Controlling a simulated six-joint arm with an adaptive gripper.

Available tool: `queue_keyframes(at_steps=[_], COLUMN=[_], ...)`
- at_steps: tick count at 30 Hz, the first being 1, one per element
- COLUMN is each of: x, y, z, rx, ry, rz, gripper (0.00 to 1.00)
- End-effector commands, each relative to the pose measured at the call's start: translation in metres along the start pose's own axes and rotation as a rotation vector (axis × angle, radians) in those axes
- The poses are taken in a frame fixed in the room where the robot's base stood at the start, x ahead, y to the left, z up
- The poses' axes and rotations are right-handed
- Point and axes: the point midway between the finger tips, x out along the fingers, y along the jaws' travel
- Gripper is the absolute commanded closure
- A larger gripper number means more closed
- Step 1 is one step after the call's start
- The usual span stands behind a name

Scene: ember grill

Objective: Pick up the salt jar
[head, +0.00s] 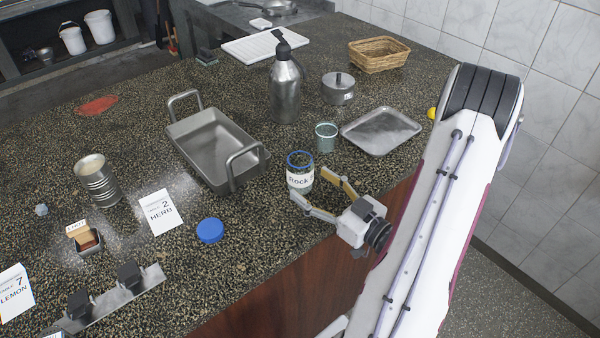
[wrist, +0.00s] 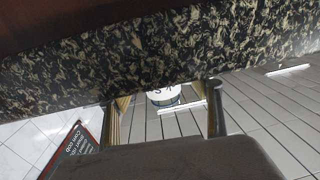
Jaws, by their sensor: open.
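The salt jar (head: 300,181) stands upright and open-topped near the counter's front edge, with a blue rim and a white label reading "Rock S…". My gripper (head: 310,184) is open. One fingertip is at the jar's lower front and the other at its right side, so the jar is at the mouth of the fingers; I cannot tell whether either touches it.
A blue lid (head: 210,231) lies left of the jar. A roasting pan (head: 213,147), a green-grey cup (head: 326,137), a metal tray (head: 381,130) and a steel bottle (head: 286,88) stand behind. The speckled counter (head: 265,205) is bare between lid and jar.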

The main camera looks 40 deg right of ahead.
Motion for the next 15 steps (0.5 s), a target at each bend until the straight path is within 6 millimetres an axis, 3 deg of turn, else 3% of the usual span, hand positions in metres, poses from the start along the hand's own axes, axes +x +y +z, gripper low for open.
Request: queue_keyframes(at_steps=[15], x=[0.039], y=[0.0], z=[-0.004], rx=[0.0], ry=[0.001], rz=[-0.003], gripper=[0.36])
